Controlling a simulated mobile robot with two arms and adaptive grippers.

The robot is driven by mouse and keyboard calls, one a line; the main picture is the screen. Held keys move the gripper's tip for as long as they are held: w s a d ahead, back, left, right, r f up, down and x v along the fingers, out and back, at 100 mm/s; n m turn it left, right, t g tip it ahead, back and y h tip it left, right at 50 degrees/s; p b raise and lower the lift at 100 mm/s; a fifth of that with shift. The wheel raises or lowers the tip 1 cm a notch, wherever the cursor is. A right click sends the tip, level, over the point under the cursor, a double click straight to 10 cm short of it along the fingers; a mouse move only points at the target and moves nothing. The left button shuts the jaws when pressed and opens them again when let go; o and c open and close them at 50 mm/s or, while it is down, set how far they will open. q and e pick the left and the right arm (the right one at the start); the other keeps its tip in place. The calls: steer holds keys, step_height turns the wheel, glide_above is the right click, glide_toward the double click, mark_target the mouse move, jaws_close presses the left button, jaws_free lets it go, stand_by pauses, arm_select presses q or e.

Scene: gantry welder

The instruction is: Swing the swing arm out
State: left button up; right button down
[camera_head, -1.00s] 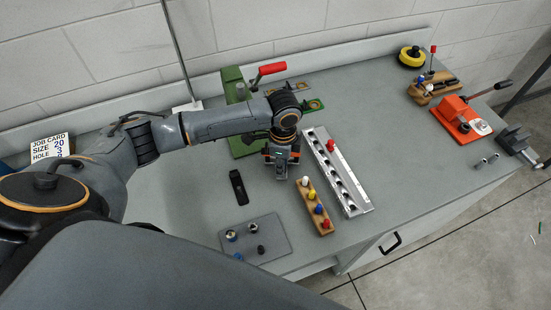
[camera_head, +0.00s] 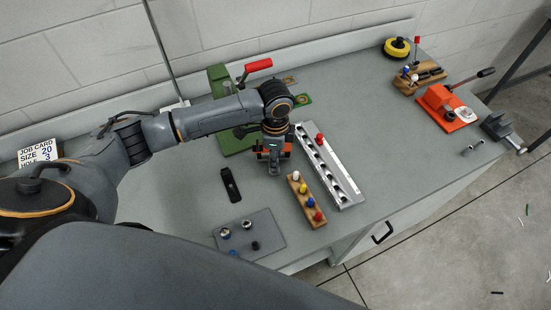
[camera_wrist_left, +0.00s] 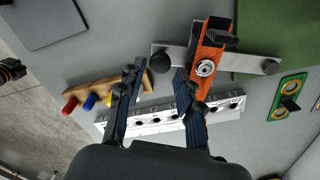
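A flat grey bar (camera_wrist_left: 238,62) with a black knob (camera_wrist_left: 161,63) at its left end, likely the swing arm, shows in the left wrist view beside a green plate. An orange block (camera_wrist_left: 206,65) with a round bolt lies across it. My left gripper (camera_wrist_left: 157,75) is open. Its two dark fingers stand apart, with the knob in line with the gap between them; I cannot tell whether they touch it. In the head view my left gripper (camera_head: 273,165) points down in front of the green base (camera_head: 240,141) and hides part of it. My right gripper is not in view.
A silver rack (camera_head: 333,180) and a wooden block with coloured pegs (camera_head: 305,196) stand close right of the gripper. A red-handled lever (camera_head: 258,65) rises behind. A black piece (camera_head: 231,185) and a grey plate (camera_head: 262,226) lie in front. The bench's left part is mostly clear.

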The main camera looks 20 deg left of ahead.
arm_select(q)
step_height(320, 180, up, 10)
stand_by(0.3)
stand_by(0.5)
